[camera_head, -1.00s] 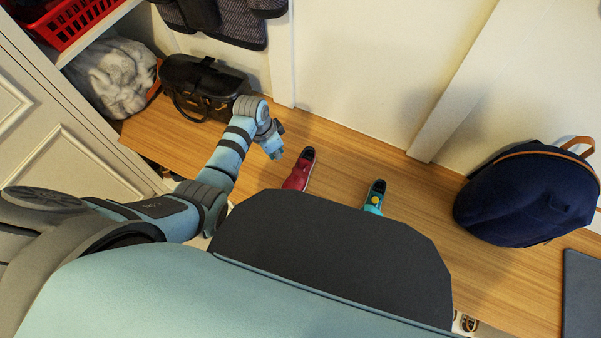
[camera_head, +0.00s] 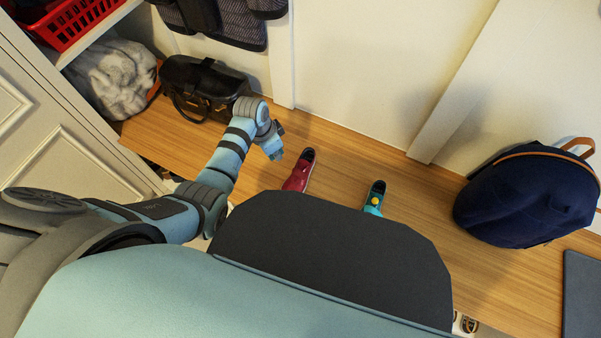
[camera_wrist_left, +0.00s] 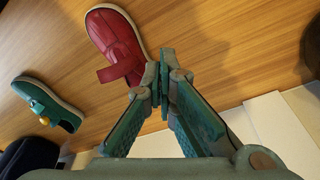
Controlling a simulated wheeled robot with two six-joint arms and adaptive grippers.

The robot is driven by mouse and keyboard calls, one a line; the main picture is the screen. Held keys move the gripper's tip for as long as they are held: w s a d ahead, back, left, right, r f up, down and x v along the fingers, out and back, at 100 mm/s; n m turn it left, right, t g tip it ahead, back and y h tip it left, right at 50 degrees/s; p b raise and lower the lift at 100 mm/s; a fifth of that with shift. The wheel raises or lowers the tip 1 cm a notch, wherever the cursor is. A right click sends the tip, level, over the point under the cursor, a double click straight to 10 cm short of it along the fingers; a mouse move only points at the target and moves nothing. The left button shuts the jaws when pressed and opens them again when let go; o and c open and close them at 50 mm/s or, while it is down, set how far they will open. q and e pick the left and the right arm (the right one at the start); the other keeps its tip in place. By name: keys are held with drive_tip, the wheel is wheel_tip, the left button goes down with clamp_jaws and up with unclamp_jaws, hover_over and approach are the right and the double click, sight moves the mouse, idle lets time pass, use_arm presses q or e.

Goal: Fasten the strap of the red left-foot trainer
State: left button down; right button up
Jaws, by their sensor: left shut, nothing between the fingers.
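The red trainer (camera_head: 299,172) stands on the wooden bench, partly cut off by my own body in the head view. It also shows in the left wrist view (camera_wrist_left: 113,32), where its red strap (camera_wrist_left: 119,69) crosses the shoe and its end sticks out past the shoe's left side. My left gripper (camera_head: 276,153) is just left of the trainer in the head view. In the left wrist view the left gripper (camera_wrist_left: 166,54) is shut and empty beside the shoe, close to the strap's right part. I cannot tell whether it touches. My right gripper is not in view.
A teal shoe with a yellow spot (camera_head: 374,198) stands right of the red trainer. A black handbag (camera_head: 203,88) lies at the back left, and a navy backpack (camera_head: 527,197) at the right. Bare bench (camera_head: 410,188) lies between the teal shoe and the backpack.

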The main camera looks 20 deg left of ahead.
sight(303, 174)
use_arm(q)
drive_tip(key=shift+f, duration=0.15)
drive_tip(key=shift+f+b, duration=1.4)
drive_tip(key=shift+f, duration=0.6)
drive_tip(key=shift+s+d+r+p, duration=0.15)
drive_tip(key=shift+d+p, duration=0.5)
drive_tip(key=shift+d, duration=0.8)
drive_tip(key=shift+s+d+p, duration=0.15)
drive_tip(key=shift+d+p, duration=0.15)
drive_tip(key=shift+d, duration=1.05)
drive_tip(key=shift+s+d+p, duration=0.15)
drive_tip(key=shift+d+p, duration=0.1)
drive_tip(key=shift+d, duration=1.05)
drive_tip(key=shift+f+b, duration=0.35)
drive_tip(key=shift+f, duration=0.25)
wheel_tip(303, 174, up, 9)
drive_tip(key=p, duration=1)
drive_tip(key=shift+r, duration=0.15)
